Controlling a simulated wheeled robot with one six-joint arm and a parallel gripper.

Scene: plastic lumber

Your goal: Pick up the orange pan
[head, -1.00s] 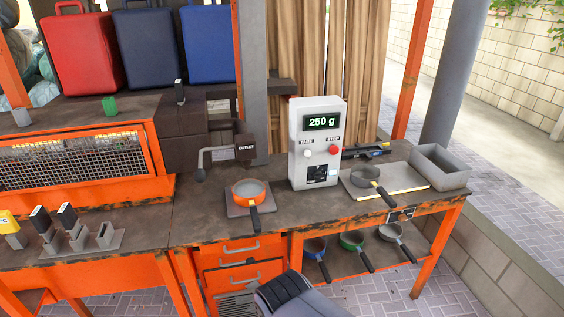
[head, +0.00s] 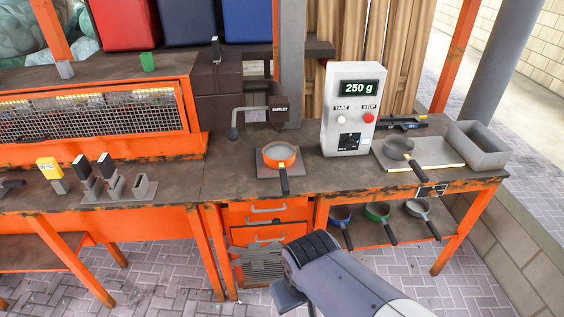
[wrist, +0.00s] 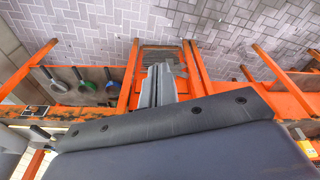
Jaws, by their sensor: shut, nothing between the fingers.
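The orange pan (head: 270,161) sits upright on a small square plate (head: 263,170) on the bench, just below the outlet. Its black handle points toward me, over the bench's front edge. In the wrist view my gripper (wrist: 159,84) is shut and empty, in front of the orange bench frame. My arm shows at the lower right of the head view, in front of the bench and lower than the pan. The fingers are not clearly visible there. The pan does not show in the wrist view.
A scale (head: 349,115) reading 250 g stands right of the pan. A grey pan (head: 398,147) rests on a board beside a grey bin (head: 476,147). Blue (head: 340,217), green (head: 377,211) and grey (head: 417,208) pans are on the lower shelf. The outlet (head: 279,108) overhangs behind the orange pan.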

